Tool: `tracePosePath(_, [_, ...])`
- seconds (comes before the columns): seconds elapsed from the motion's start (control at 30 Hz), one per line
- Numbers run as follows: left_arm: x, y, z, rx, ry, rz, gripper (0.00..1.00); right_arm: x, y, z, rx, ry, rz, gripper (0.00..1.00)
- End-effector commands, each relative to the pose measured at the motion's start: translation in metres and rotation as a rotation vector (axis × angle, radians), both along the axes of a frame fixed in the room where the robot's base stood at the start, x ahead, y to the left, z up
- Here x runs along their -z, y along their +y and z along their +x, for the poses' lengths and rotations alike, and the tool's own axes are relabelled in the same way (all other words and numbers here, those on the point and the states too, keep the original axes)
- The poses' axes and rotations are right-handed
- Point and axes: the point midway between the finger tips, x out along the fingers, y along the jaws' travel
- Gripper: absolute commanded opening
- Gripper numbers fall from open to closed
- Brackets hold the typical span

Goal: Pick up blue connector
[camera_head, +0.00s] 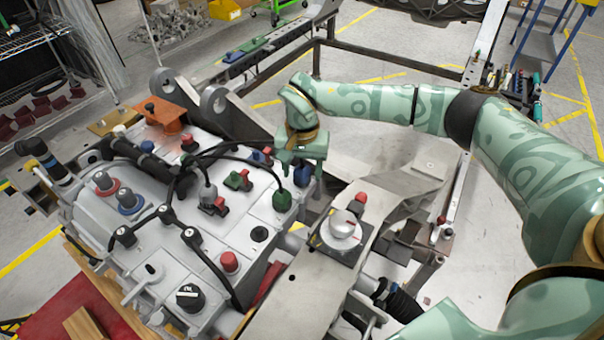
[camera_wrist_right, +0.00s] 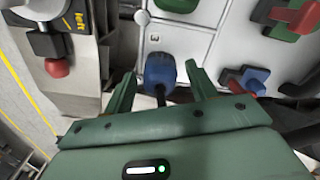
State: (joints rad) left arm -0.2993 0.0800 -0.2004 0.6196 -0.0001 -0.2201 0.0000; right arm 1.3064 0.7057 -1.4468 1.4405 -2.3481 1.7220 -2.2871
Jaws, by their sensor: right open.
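The blue connector (camera_wrist_right: 160,70) is upright on the pale chassis panel, beside a mark like a "3", in the right wrist view. In the head view only part of it (camera_head: 302,175) shows, below my right gripper (camera_head: 301,153), which hides the rest. In the wrist view my right gripper (camera_wrist_right: 159,74) is open, its two green fingers on either side of the connector with gaps visible. I cannot tell how deep the fingertips reach. My left gripper is not in view.
A green connector (camera_head: 282,200) stands close to the blue one. A smaller blue and red part (camera_wrist_right: 255,80) is to the right in the wrist view. Black cables (camera_head: 235,150) arch over the panel. A red knob (camera_wrist_right: 57,67) stands on the left metal fixture.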

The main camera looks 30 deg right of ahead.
Motion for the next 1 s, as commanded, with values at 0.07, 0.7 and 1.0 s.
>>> tracePosePath(0.07, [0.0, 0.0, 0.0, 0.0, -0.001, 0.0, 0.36, 0.0, 0.0, 0.0, 0.0, 0.0, 0.0, 0.49])
tracePosePath(0.7, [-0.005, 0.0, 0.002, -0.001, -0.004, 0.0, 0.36, -0.017, -0.001, 0.0, 0.0, -0.002, -0.002, 0.0])
tracePosePath(1.0, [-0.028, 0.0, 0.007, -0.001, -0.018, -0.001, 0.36, -0.086, 0.018, -0.036, -0.006, -0.006, 0.001, 0.0])
